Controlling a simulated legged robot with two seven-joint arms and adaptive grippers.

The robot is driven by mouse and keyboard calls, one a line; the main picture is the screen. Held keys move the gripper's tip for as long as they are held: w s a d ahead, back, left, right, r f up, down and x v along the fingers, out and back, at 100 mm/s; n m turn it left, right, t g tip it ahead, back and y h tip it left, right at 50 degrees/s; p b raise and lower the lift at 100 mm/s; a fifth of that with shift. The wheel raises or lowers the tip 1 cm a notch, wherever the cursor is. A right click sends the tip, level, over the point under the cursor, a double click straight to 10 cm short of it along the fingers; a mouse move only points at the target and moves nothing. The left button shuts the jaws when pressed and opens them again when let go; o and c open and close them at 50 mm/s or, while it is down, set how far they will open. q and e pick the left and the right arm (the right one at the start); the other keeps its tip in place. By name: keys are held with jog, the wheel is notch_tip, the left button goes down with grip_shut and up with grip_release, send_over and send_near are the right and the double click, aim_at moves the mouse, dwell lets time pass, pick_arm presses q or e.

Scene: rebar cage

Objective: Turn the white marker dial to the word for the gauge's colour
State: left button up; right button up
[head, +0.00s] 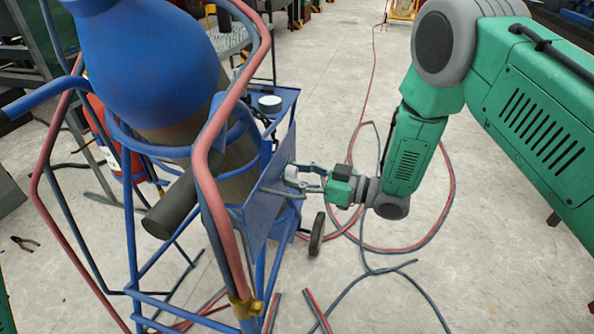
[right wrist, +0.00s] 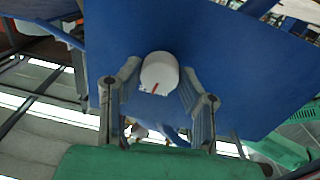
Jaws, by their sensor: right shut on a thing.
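The white marker dial (right wrist: 160,72) sits on a blue panel (right wrist: 220,50) and has a red mark at its lower edge in the right wrist view. Small dark marks lie near the red mark, too small to read. My right gripper (right wrist: 158,82) is shut on the dial, one finger at each side. In the head view the right gripper (head: 308,180) reaches from the right to the blue panel (head: 268,195) on the cart, and the dial (head: 291,172) is partly hidden by the fingers. A round, pale-faced, dark-rimmed thing (head: 269,103), possibly the gauge, sits above; its colour word cannot be told. My left gripper is out of view.
A large blue gas cylinder (head: 150,60) stands in the blue tube cart, with red and grey hoses (head: 205,150) in front. A red cylinder (head: 105,135) is at left. Loose hoses (head: 445,205) lie on the floor at right. Pliers (head: 25,243) lie at far left.

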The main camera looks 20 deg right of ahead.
jog(key=m+p, duration=0.1)
jog(key=m, duration=0.1)
jog(key=m+p, duration=0.2)
jog(key=shift+w+d+r, duration=0.1)
jog(key=shift+w+r, duration=0.05)
jog(key=shift+r, duration=0.05)
jog(key=m+p, duration=0.1)
jog(key=m, duration=0.1)
jog(key=shift+m, duration=0.4)
jog(key=shift+w+f+m+g+p, duration=0.1)
jog(key=shift+m+g+p, duration=0.35)
jog(key=shift+m, duration=1.05)
jog(key=o, duration=1.1)
jog(key=shift+o, duration=0.2)
jog(key=shift+f, duration=0.1)
jog(key=shift+d, duration=0.1)
